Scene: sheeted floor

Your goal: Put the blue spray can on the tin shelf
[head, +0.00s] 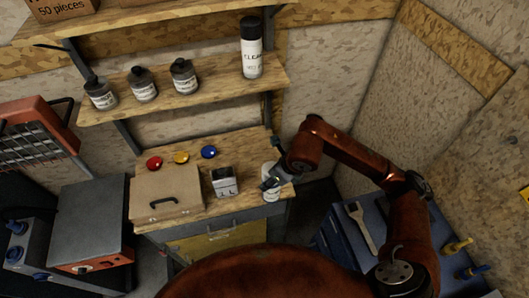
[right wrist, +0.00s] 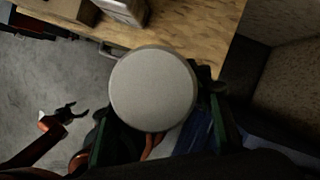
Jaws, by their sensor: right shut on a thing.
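My right gripper (head: 276,182) is shut on a pale can (head: 271,194) at the right end of the workbench. In the right wrist view the can's round grey top (right wrist: 153,88) sits between the fingers. I see no clear blue on this can, and no other blue spray can shows. The tin shelf (head: 215,85) is the middle wooden shelf, above the bench. It holds several small dark tins (head: 143,84) and a tall white spray can with a black cap (head: 251,50). My left gripper (right wrist: 68,114) is open and empty, low at the left in the right wrist view.
The workbench (head: 235,148) carries a wooden case (head: 166,193), a small white-and-dark box (head: 223,182) and red, yellow and blue discs (head: 209,152). An upper shelf (head: 130,22) overhangs. Free shelf room lies between the tins and the tall can. A blue cabinet (head: 340,235) stands at right.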

